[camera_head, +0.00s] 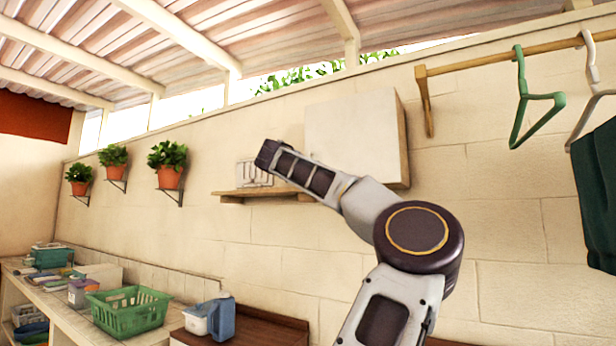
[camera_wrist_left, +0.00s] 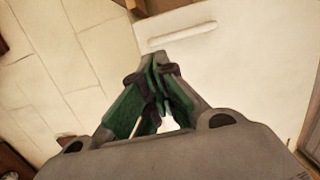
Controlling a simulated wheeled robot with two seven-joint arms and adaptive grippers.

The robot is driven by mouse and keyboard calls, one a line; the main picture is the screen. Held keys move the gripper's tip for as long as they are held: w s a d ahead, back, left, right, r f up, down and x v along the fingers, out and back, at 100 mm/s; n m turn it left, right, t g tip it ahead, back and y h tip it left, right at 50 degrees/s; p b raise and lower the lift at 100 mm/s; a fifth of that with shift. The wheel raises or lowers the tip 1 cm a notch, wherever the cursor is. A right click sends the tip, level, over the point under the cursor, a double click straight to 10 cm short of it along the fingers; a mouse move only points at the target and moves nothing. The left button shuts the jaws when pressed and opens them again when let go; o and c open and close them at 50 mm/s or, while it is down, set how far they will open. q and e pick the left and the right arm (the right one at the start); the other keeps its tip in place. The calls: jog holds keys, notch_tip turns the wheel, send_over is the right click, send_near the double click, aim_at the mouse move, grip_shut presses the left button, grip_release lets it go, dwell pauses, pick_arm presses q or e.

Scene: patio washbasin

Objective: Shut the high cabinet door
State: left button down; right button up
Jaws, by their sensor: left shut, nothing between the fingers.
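The high cabinet (camera_head: 350,125) is a plain white box on the wall, in the middle of the head view. Its front looks flat and nearly flush there, but I cannot tell whether the door is fully shut. In the left wrist view the white door (camera_wrist_left: 255,75) fills the right side, with a pale bar handle (camera_wrist_left: 183,37) near its edge. My left gripper (camera_wrist_left: 158,72) has its green-padded fingers together and empty, just below the handle in the picture. I see no clear contact. The head view shows one of my arms in front of the cabinet's lower part, with no fingers visible.
A wooden shelf (camera_head: 233,196) with a wire rack adjoins the cabinet on the left. A rail (camera_head: 500,56) with hangers and dark cloth is at right. Potted plants (camera_head: 168,165) hang at left. A green basket (camera_head: 125,318) and a blue jug (camera_head: 222,318) stand below.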

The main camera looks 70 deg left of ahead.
pick_arm(q)
jog(key=s+d, duration=0.4)
jog(key=s, duration=0.2)
jog(key=shift+s+b, duration=0.25)
jog(key=shift+b, duration=0.2)
pick_arm(e)
jog(key=shift+w+a+r, duration=0.3)
jog(key=shift+w+a, duration=0.45)
jog(key=shift+w, duration=0.05)
jog(key=shift+w+d, duration=0.15)
